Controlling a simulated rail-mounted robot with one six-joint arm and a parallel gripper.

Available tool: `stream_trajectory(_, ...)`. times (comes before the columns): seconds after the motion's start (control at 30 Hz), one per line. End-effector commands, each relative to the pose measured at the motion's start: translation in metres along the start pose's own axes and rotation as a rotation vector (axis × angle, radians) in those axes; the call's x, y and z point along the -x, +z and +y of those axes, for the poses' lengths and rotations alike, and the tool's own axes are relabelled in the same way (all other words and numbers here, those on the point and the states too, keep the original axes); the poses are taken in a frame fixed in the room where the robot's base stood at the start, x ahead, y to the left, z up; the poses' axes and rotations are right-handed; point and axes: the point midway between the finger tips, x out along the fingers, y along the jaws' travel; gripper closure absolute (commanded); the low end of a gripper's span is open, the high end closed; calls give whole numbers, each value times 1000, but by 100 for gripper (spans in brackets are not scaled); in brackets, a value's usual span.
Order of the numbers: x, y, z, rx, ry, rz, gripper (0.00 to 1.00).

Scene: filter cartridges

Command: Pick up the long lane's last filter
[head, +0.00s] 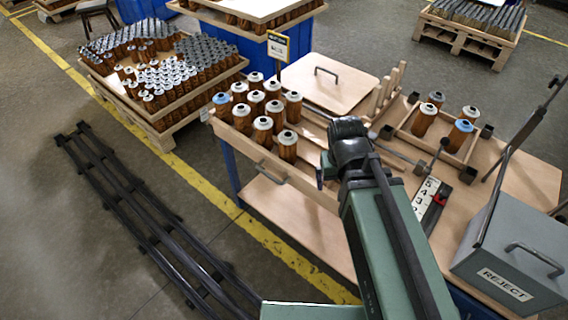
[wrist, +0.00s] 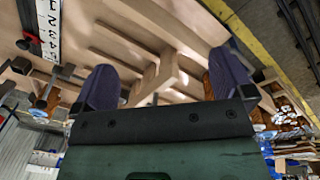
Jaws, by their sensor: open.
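Several brown filter cartridges with pale tops (head: 264,124) stand upright in rows at the left end of the wooden bench in the head view; one at their left edge has a blue top (head: 221,98). Several more stand in a square wooden tray (head: 447,150) at the right, one blue-topped (head: 464,126). Wooden slats forming lanes (wrist: 125,38) cross the bench under my gripper (wrist: 165,82). Its two purple-padded fingers are apart with nothing between them. In the head view my wrist hides much of the lanes, and I cannot tell which filter is the long lane's last.
A grey REJECT box (head: 510,262) stands at the bench's right front. A numbered strip (head: 428,197) lies beside my arm. A flat lid with a handle (head: 328,82) and upright wooden pegs (head: 387,92) are at the back. A filter-laden pallet (head: 165,118) stands left of the bench.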

Motion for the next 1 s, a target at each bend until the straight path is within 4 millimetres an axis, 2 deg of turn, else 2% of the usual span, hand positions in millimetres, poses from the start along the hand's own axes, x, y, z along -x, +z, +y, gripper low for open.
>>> stream_trajectory(0.03,-26,-3,-10,16,23,11,1)
stream_trajectory(0.17,-64,-16,-31,44,117,71,1)
stream_trajectory(0.27,-99,-32,-51,43,227,168,1)
stream_trajectory(0.37,-134,-61,-79,3,366,367,1)
stream_trajectory(0.43,-146,-88,-105,-58,449,603,1)
stream_trajectory(0.47,-144,-102,-117,-94,466,732,1)
stream_trajectory(0.5,-130,-117,-131,-144,464,901,1)
stream_trajectory(0.6,-86,-141,-150,-254,369,1209,1)
stream_trajectory(0.63,-77,-144,-152,-279,334,1263,1)
stream_trajectory(0.7,-65,-149,-156,-330,261,1337,1)
stream_trajectory(0.77,-62,-150,-158,-359,223,1359,1)
stream_trajectory(0.9,-62,-152,-157,-375,208,1363,1)
stream_trajectory(1.0,-66,-164,-153,-377,211,1361,1)
